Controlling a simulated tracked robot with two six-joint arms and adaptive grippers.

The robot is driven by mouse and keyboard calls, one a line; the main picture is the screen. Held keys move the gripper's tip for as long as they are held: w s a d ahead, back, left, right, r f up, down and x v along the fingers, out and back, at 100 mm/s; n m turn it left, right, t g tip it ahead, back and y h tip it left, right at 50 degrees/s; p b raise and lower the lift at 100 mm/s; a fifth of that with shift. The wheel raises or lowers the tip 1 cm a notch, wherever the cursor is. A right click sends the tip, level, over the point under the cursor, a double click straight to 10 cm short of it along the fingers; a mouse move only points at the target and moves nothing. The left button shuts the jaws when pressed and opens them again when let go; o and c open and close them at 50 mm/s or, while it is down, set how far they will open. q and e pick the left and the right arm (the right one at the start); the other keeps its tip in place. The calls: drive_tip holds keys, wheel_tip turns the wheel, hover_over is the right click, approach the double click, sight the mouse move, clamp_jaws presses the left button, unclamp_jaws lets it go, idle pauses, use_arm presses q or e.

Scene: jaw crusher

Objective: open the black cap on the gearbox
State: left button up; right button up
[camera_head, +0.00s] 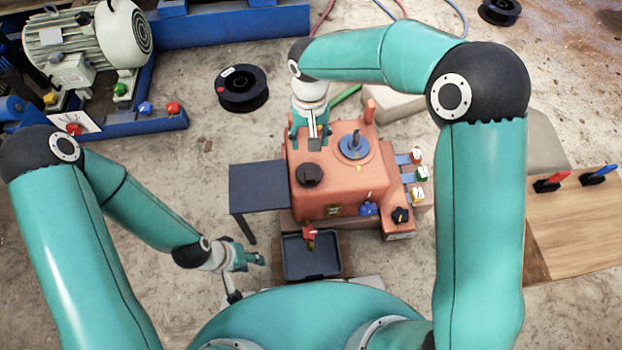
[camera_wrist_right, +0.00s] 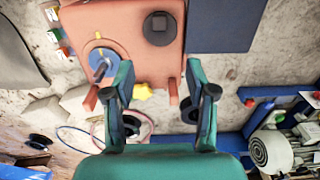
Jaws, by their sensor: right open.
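The gearbox (camera_head: 322,192) is an orange-red housing in the middle of the head view. The black cap (camera_head: 310,174) sits on its top, at the left; it also shows in the right wrist view as a dark round cap with a square top (camera_wrist_right: 160,29). My right gripper (camera_head: 309,130) is at the far edge of the gearbox, partly hidden by its own arm. In the right wrist view my right gripper (camera_wrist_right: 163,85) is open and empty, its fingers apart, with the cap beyond them. My left gripper (camera_head: 248,258) is low at the left of the black tray, away from the cap; its jaw gap is unclear.
A blue-grey table (camera_head: 258,187) stands left of the gearbox, and a black tray (camera_head: 311,256) lies in front. A blue disc with a handle (camera_head: 354,147) is right of the cap. Coloured valves (camera_head: 418,173) are at the right. A black spool (camera_head: 242,88) lies behind left.

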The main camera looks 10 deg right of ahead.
sight(310, 175)
wheel_tip(310, 175, down, 17)
drive_tip(key=b, duration=0.5)
drive_tip(key=shift+r, duration=0.15)
clamp_jaws()
